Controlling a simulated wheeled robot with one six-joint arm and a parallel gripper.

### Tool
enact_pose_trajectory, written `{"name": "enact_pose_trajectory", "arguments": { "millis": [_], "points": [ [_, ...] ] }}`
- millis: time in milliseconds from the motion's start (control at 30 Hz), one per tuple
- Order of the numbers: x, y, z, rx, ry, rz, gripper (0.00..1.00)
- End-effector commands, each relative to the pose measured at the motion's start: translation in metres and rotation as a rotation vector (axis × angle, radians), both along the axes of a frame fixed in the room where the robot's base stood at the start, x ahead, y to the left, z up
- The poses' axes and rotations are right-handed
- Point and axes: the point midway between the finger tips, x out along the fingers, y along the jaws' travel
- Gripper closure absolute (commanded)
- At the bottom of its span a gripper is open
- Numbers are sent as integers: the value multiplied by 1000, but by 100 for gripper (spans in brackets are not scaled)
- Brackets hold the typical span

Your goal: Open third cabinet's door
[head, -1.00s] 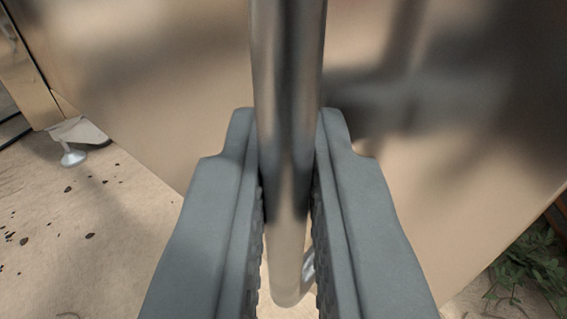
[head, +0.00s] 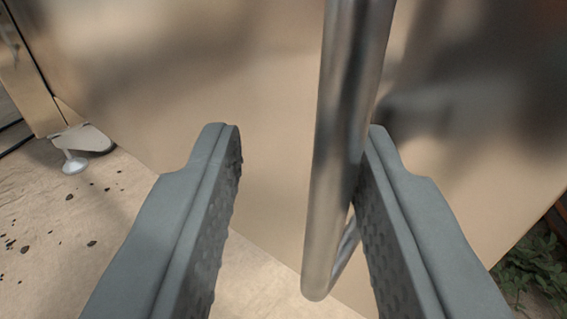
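A shiny metal bar handle (head: 340,150) runs upright on a smooth, beige-looking metal cabinet door (head: 220,110). Its lower end bends back toward the door. My gripper (head: 300,150) is open, with its two grey fingers on either side of the handle. The handle stands close to the right finger and may touch it. A wide gap lies between the handle and the left finger. Most of the door's outline is out of view, and I cannot tell which cabinet number it is.
At the left a neighbouring panel edge and a metal foot (head: 75,160) stand on the pale floor. The floor (head: 50,215) has dark specks at the lower left. A green plant (head: 530,265) sits at the lower right, beside the door.

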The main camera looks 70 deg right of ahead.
Motion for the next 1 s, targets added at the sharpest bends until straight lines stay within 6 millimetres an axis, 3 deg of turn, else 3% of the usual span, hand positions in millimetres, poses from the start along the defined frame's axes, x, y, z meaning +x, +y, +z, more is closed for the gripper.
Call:
{"name": "enact_pose_trajectory", "arguments": {
  "millis": [233,367,1000],
  "points": [
    [-1,3,0,0,0,1,68],
    [-6,14,0,0,-1,3,68],
    [-52,128,-1,0,-1,2,68]
  ]
}}
